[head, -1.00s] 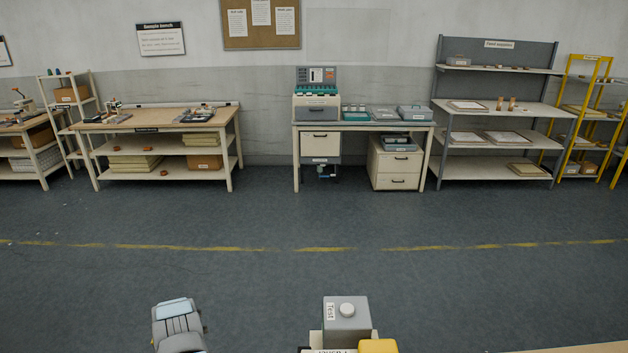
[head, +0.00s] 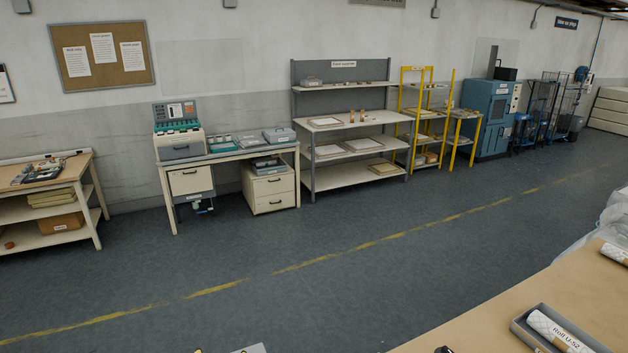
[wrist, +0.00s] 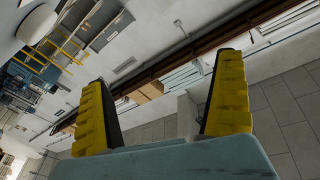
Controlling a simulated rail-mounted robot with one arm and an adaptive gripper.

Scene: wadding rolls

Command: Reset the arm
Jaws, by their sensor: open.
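My gripper (wrist: 165,72) shows in the wrist view with its two yellow fingers well apart and nothing between them. The wrist view is tilted and looks out over the room, with shelves and wall at odd angles, so no object lies close to the fingers. In the head view the gripper cannot be made out; only small bits that may be my own body show at the bottom edge.
A tan table (head: 490,325) fills the lower right of the head view. On it a white roll labelled U-52 (head: 556,331) lies in a grey tray (head: 524,328); another roll (head: 614,253) lies farther right. Shelving (head: 350,175) and a desk (head: 240,152) line the wall. The floor between is clear.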

